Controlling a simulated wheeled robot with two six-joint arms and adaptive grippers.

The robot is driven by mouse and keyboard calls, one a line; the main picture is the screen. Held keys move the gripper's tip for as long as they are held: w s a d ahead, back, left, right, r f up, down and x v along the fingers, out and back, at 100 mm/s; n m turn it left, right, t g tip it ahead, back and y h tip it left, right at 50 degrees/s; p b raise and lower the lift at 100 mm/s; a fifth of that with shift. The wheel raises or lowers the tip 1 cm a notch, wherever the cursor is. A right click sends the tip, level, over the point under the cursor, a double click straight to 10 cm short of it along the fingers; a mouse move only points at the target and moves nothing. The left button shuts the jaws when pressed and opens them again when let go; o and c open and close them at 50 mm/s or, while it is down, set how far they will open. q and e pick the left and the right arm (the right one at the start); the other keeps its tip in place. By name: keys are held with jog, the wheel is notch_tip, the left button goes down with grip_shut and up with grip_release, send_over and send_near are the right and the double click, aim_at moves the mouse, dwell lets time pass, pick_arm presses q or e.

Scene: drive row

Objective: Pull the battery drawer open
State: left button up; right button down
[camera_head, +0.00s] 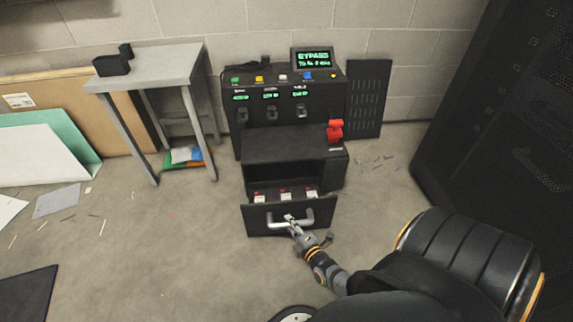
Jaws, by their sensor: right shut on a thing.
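The battery drawer (262,223) is a black drawer at the bottom of the black control console (290,147). It stands pulled out toward me, and red and white items (285,195) show inside it. A pale bar handle (329,215) runs across its front. My right gripper (291,220) is shut on the handle near its middle, and its arm comes in from the lower right. The fingertips are small in the picture and partly cover the handle. My left gripper is out of view.
A grey table (180,62) with a black box (112,65) stands left of the console. A tall black cabinet (510,110) stands at the right. A perforated black panel (368,98) leans on the wall. Boards and paper lie at the left. The floor before the drawer is clear.

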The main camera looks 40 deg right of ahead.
jog(key=c, duration=1.1)
grip_release()
jog(key=shift+c, duration=0.2)
jog(key=v, duration=1.2)
